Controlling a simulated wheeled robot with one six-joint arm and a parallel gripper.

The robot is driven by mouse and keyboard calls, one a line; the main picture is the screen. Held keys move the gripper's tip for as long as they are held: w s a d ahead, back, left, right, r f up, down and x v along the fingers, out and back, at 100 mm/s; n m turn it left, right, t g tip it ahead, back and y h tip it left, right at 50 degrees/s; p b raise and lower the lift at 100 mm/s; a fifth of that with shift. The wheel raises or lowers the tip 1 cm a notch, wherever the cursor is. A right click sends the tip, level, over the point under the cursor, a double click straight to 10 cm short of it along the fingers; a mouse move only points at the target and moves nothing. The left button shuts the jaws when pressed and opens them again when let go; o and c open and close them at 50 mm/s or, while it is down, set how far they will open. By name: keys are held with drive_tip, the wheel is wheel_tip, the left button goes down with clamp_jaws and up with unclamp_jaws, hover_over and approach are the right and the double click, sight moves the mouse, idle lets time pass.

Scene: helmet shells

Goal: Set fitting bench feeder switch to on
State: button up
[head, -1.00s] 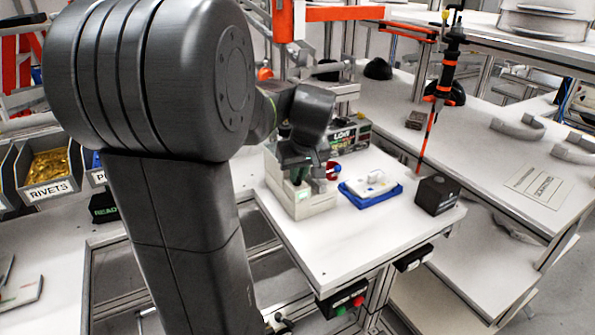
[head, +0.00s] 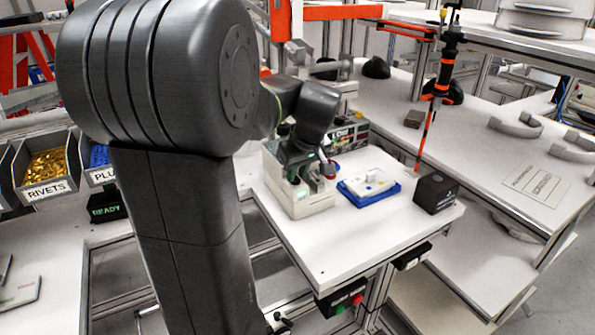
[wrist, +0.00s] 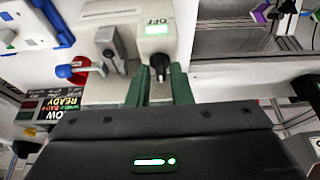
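The feeder switch is a black knob (wrist: 160,65) on a pale box (head: 315,203) on the bench (head: 350,235). In the wrist view a green-lit label reading OFF (wrist: 157,25) sits beside the knob. My gripper (wrist: 160,82) has two green fingers, one on each side of the knob, with a gap showing on both sides. It looks open. I cannot tell whether a finger touches the knob. In the head view my gripper (head: 300,172) is low over the box, and my wrist hides the knob there.
A blue tray with a white part (head: 368,188) and a black box (head: 436,193) stand to the right. The bench front is clear.

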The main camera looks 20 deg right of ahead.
drive_tip(key=shift+r, duration=0.1)
drive_tip(key=v, duration=1.3)
drive_tip(key=shift+r, duration=0.3)
drive_tip(key=x, duration=1.3)
drive_tip(key=shift+f, duration=0.45)
drive_tip(key=shift+r, duration=0.1)
